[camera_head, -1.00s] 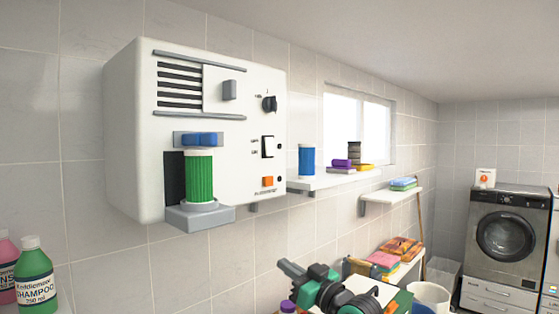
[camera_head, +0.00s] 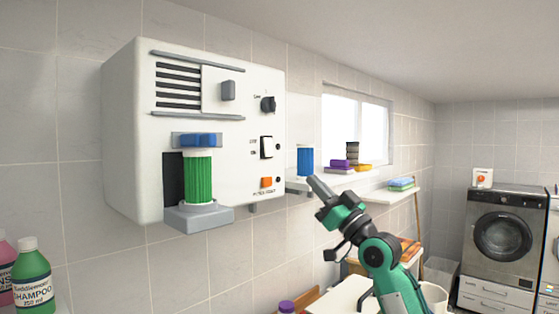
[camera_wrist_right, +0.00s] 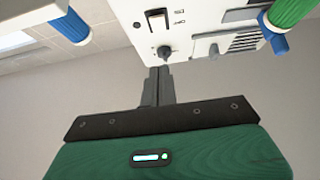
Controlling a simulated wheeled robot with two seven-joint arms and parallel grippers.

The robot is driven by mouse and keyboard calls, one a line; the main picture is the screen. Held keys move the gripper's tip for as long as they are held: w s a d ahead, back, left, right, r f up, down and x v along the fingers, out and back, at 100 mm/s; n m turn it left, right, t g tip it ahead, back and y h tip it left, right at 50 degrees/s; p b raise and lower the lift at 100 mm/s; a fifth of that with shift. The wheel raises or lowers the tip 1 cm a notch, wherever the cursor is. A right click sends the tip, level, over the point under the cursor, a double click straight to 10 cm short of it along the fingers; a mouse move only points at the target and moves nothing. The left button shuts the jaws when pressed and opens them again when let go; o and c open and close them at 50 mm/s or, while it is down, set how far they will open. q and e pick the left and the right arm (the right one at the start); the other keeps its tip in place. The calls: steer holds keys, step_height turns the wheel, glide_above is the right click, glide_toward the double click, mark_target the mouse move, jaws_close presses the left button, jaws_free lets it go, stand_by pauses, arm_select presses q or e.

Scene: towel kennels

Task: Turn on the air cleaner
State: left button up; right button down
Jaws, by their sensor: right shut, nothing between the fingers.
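The air cleaner (camera_head: 225,165) is a white box on the tiled wall, with a vent grille and a green filter cartridge (camera_head: 199,178) in a grey holder. Its right side carries a black knob (camera_head: 268,104), a black-and-white rocker switch (camera_head: 267,147) and an orange button (camera_head: 266,182). My right gripper (camera_head: 315,184) is shut and empty, to the right of the box and apart from it in the head view. In the right wrist view its fingers (camera_wrist_right: 158,74) point toward the panel, with the knob (camera_wrist_right: 163,52) and rocker (camera_wrist_right: 157,20) beyond their tips. My left gripper is out of view.
A wall shelf (camera_head: 325,181) right of the cleaner holds a blue cartridge (camera_head: 305,161) close to my right gripper. Shampoo bottles (camera_head: 34,277) stand at lower left. A table (camera_head: 345,296) lies below; the wall space under the cleaner is clear.

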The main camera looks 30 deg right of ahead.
mark_target(270, 150)
steer(key=p+x, duration=0.2)
steer(key=x, duration=0.2)
steer(key=w+f+p+x, duration=0.1)
steer(key=p+x, duration=0.1)
steer(key=x, duration=0.2)
steer(key=f+p+x, duration=0.1)
steer(key=p+x, duration=0.2)
steer(key=x, duration=0.1)
steer(key=shift+w+a, duration=0.45)
steer(key=shift+w, duration=0.05)
